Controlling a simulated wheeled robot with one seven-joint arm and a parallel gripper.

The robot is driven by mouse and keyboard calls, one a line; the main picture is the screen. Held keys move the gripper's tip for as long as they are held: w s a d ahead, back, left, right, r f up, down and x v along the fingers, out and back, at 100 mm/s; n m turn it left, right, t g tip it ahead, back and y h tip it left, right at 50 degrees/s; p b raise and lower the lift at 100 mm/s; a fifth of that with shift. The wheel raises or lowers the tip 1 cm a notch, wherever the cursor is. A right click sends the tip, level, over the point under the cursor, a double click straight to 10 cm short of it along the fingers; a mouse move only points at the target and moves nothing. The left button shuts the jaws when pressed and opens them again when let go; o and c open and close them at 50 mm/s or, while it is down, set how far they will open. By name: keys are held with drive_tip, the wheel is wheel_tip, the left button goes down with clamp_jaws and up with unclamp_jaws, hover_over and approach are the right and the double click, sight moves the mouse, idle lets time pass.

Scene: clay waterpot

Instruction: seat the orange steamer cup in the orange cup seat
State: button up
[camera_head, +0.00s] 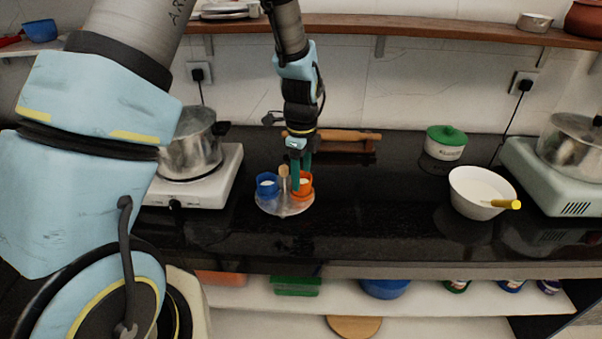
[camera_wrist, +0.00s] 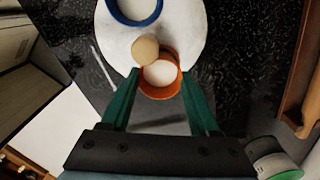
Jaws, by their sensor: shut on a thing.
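The orange steamer cup (camera_head: 303,190) holds something white and stands upright at the right side of a round, pale steamer plate (camera_head: 285,208). My gripper (camera_head: 301,177) comes down from above, with its green fingers at the cup's two sides, shut on it. In the wrist view the orange cup (camera_wrist: 160,92) lies between the fingertips. A darker orange curved edge (camera_wrist: 171,53) shows just beyond the cup, perhaps the orange cup seat. The cup hides most of it, and I cannot tell whether the cup sits inside it or above it.
A blue cup (camera_head: 267,185) stands on the plate's left side, with a wooden knob (camera_head: 283,171) between the cups. A pot on a white stove (camera_head: 205,180) is to the left. A wooden rack (camera_head: 335,144) is behind. A white bowl (camera_head: 480,193) is far right; the counter between is clear.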

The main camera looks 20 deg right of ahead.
drive_tip(key=shift+f, duration=0.35)
drive_tip(key=shift+f, duration=0.15)
drive_tip(key=o, duration=1.3)
drive_tip(key=shift+o, duration=0.2)
wheel_tip(320, 180, up, 12)
drive_tip(key=b, duration=0.3)
drive_tip(key=shift+r, duration=0.2)
